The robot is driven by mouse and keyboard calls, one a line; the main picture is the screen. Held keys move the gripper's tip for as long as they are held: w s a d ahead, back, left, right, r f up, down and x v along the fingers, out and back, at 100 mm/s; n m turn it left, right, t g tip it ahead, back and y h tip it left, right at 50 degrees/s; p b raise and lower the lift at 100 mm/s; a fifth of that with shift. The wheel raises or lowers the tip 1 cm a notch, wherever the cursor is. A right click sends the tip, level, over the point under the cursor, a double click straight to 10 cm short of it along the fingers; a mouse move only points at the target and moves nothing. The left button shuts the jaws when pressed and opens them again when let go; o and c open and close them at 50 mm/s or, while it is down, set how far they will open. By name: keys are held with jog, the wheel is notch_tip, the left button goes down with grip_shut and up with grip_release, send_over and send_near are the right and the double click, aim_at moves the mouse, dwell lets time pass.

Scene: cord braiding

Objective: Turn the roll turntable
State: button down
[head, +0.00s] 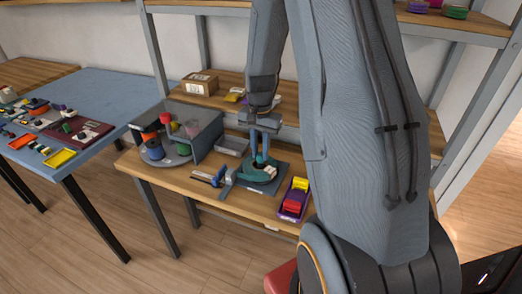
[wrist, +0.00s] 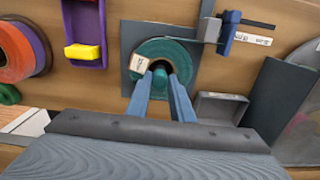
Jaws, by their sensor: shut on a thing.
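The round grey turntable (head: 152,160) stands at the left of the bench in the head view, partly inside a grey box-like screen. Several coloured rolls stand on it. Part of its disc seems to show at the right edge of the wrist view (wrist: 304,135). My gripper (wrist: 160,72) is away from the turntable, pointing down at a teal roll (wrist: 181,51) on a grey plate. Its fingers are shut on the teal core (wrist: 160,70) in the roll's middle. The roll bears a pale label. The head view also shows the teal roll (head: 258,175) below my gripper (head: 260,160).
A purple tray (head: 284,212) with yellow and red pieces lies right of the plate. A blue clamp-like tool (head: 213,179) lies left of it, and a grey open tray (head: 232,147) behind. A cardboard box (head: 200,84) stands on the rear shelf. A blue table (head: 100,90) is further left.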

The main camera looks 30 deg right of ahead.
jog(key=shift+w+r+m, duration=0.2)
jog(key=shift+w+m, duration=0.1)
jog(key=shift+m, duration=0.7)
jog(key=c, duration=1.6)
grip_release()
jog(key=shift+o, duration=0.2)
jog(key=shift+s+f, duration=0.1)
jog(key=shift+s, duration=0.05)
jog(key=shift+r+b, duration=0.95)
jog(key=shift+r, duration=2.95)
